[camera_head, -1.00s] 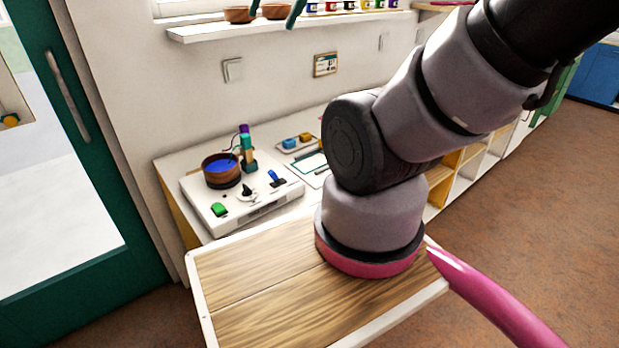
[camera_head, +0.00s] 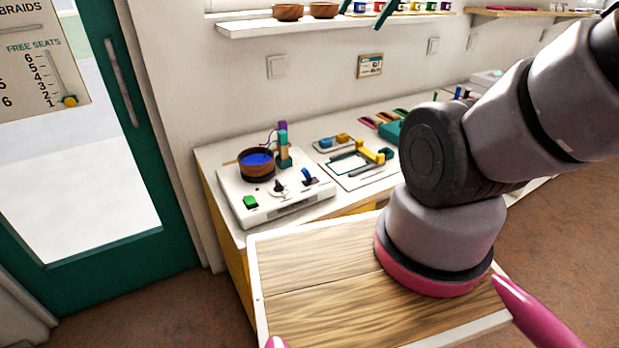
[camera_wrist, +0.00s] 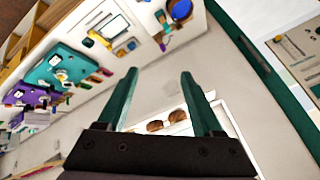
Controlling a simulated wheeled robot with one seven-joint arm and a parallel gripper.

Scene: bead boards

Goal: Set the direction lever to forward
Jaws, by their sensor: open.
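A white bead machine (camera_head: 232,196) stands on the counter, with a wooden bowl (camera_head: 257,170) of blue beads at its back. On its top are a green rocker (camera_head: 250,202), a black knob or lever (camera_head: 280,187) on a round dial, and a blue lever (camera_head: 308,177). The labels are too small to read, so I cannot tell which is the direction lever or its setting. My gripper (camera_wrist: 159,73) shows two teal fingers spread apart with nothing between them. In the head view, teal fingertips show at the top edge, far above the machine. The wrist view shows part of the machine at its top edge.
A tray with a yellow tool (camera_head: 372,152) lies right of the machine. A wall shelf (camera_head: 250,28) with bowls and jars is above. A teal door (camera_head: 130,240) stands at left. My wooden-topped base is in front of the counter.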

